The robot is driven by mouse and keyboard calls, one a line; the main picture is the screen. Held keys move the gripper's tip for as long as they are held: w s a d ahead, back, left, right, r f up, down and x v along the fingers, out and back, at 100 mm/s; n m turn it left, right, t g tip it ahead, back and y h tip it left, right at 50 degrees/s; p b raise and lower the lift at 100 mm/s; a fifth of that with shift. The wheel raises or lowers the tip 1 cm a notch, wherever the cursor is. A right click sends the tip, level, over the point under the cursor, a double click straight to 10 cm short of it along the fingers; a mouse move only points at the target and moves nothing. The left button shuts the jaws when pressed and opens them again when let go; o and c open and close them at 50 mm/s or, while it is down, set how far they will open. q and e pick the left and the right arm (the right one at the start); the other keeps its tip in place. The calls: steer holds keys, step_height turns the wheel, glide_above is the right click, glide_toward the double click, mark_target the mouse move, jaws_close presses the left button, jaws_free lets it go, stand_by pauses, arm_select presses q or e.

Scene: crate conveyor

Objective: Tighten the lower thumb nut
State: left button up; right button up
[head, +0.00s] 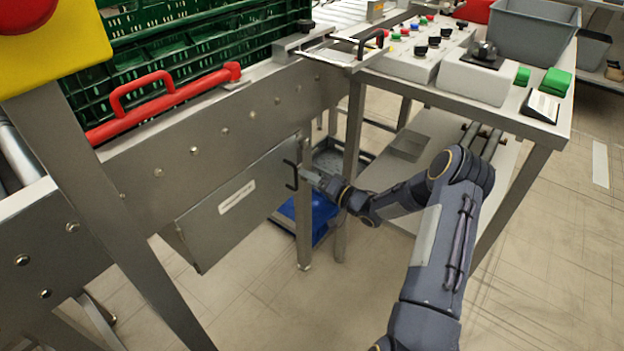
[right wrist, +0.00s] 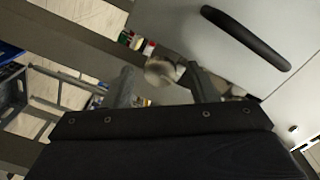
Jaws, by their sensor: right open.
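My right gripper (head: 310,174) is at the right edge of a grey metal panel under the conveyor, by the panel's black handle (head: 291,174). In the right wrist view its two fingers (right wrist: 163,78) are open and apart. A blurred, round, pale knob (right wrist: 160,70) shows between and beyond the fingertips; it looks like a thumb nut, but I cannot tell whether it is the lower one. No contact with it is clear. In the head view the gripper and panel edge hide this spot. My left gripper is not in view.
The grey panel (head: 232,205) has a white label. A green crate (head: 170,55) sits on the conveyor above, behind a red handle bar (head: 165,98). A control table (head: 450,90) stands at right.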

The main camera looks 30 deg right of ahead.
steer(key=p+v, duration=0.1)
steer(key=v, duration=0.6)
steer(key=shift+s+d, duration=0.15)
steer(key=shift+s, duration=0.2)
steer(key=shift+r, duration=0.1)
step_height(320, 180, up, 9)
steer(key=w+n+g+h, duration=0.1)
steer(key=w+g+h, duration=0.1)
steer(key=h, duration=0.3)
steer(key=s+a+r+g+h, duration=0.3)
steer(key=s+r, duration=0.4)
steer(key=s+a+n+g+y, duration=0.25)
steer(key=s+a, duration=0.55)
steer(key=s, duration=0.5)
steer(key=s+a+n+g+y, duration=0.2)
steer(key=s+a+g+y, duration=0.1)
steer(key=s+a, duration=0.8)
step_height(320, 180, up, 23)
steer(key=s+d+p, duration=0.1)
steer(key=d+p, duration=0.1)
steer(key=p, duration=2.1)
steer(key=shift+s, duration=0.2)
steer(key=shift+d+r+g+h, duration=0.1)
steer(key=shift+g+h, duration=0.15)
